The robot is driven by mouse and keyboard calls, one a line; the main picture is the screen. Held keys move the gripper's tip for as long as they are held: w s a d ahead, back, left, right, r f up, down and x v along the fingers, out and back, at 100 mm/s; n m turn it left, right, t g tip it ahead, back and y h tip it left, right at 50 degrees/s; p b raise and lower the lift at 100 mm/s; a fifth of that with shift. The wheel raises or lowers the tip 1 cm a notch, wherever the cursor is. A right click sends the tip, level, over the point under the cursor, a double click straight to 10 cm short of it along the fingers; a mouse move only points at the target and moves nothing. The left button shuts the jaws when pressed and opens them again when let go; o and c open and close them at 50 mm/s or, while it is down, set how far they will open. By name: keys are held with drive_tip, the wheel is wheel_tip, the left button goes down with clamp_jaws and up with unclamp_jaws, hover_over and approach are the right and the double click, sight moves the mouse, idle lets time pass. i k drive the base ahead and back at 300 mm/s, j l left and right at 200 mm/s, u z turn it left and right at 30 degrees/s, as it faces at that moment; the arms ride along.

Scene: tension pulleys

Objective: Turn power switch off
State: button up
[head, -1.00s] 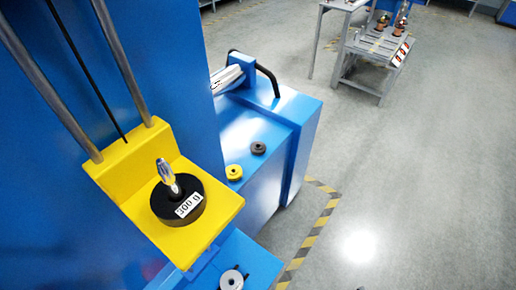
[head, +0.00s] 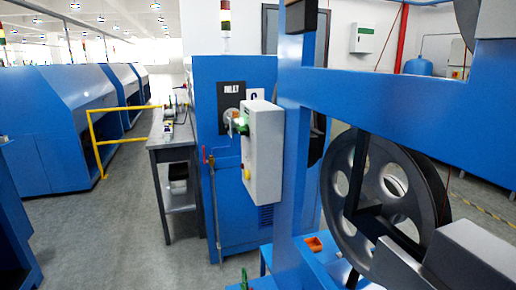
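A light grey control box (head: 263,155) is mounted on the blue machine near the middle of the head view. Its narrow left face carries a green lit part (head: 243,123) near the top and a small yellow part (head: 247,173) lower down. I cannot tell which of these, if any, is the power switch, or what position it is in. My gripper is not in view.
A blue cabinet (head: 232,220) with an INLET label stands behind the box. A blue frame with a large dark pulley wheel (head: 340,185) fills the right. A grey workbench (head: 170,140) and yellow railing (head: 93,140) stand left. The floor (head: 110,235) at front left is clear.

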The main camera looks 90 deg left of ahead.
sight(245, 131)
drive_tip(key=u, duration=2.2)
